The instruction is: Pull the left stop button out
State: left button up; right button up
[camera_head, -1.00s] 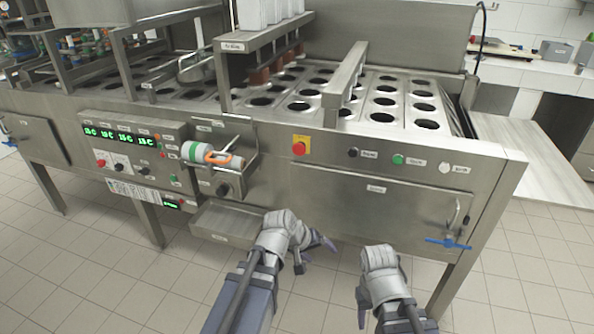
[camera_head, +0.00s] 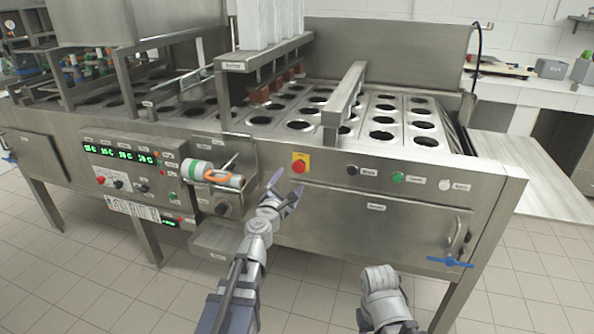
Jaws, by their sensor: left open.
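A red stop button (camera_head: 299,166) on a yellow plate sits on the steel front panel, left of a black, a green and a white button. Another red button (camera_head: 100,180) is on the control panel at the left. My left gripper (camera_head: 286,188) is open and empty, its fingers pointing up just below and left of the red button on the yellow plate. It looks apart from that button, though the depth gap is hard to judge. My right arm (camera_head: 382,290) is low at the bottom right; its fingertips cannot be made out.
A white and green cylinder with an orange clamp (camera_head: 222,177) juts out left of my left gripper. A steel tray (camera_head: 217,238) sticks out below it. A door with a handle (camera_head: 455,235) and a blue valve handle (camera_head: 450,262) are at the right. The tiled floor in front is clear.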

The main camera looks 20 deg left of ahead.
aim_at(297, 170)
pick_arm(q)
jog(key=w, duration=0.7)
jog(key=shift+w+d, duration=0.2)
jog(key=shift+w, duration=0.15)
jog(key=shift+c, duration=0.2)
grip_shut()
dwell(0.4)
